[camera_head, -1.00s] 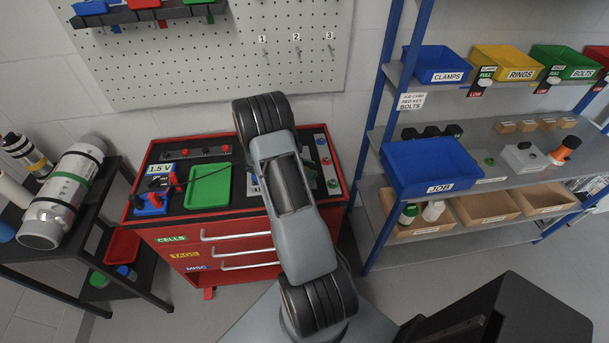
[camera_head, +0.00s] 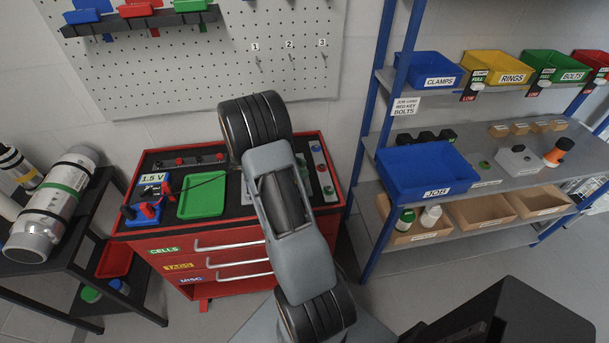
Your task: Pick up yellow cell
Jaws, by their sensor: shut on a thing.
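My gripper is not in view; only my grey arm links show, rising in front of the red cabinet. I cannot make out a yellow cell anywhere in the picture. The red cabinet (camera_head: 230,245) has a CELLS label (camera_head: 164,250) on its top drawer, and its drawers look shut. On its top are a green tray (camera_head: 203,194), which looks empty, and a 1.5 V tester (camera_head: 153,180) with red and black leads. A dark strip with several small red pieces (camera_head: 193,160) lies along the back. My arm hides part of the cabinet top.
A blue-framed shelf on the right holds a blue JOB bin (camera_head: 425,168) and several other bins. A dark cart (camera_head: 75,232) on the left carries a large silver cylinder (camera_head: 52,205). A pegboard (camera_head: 190,60) hangs behind. Bare floor lies before the cabinet and shelf.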

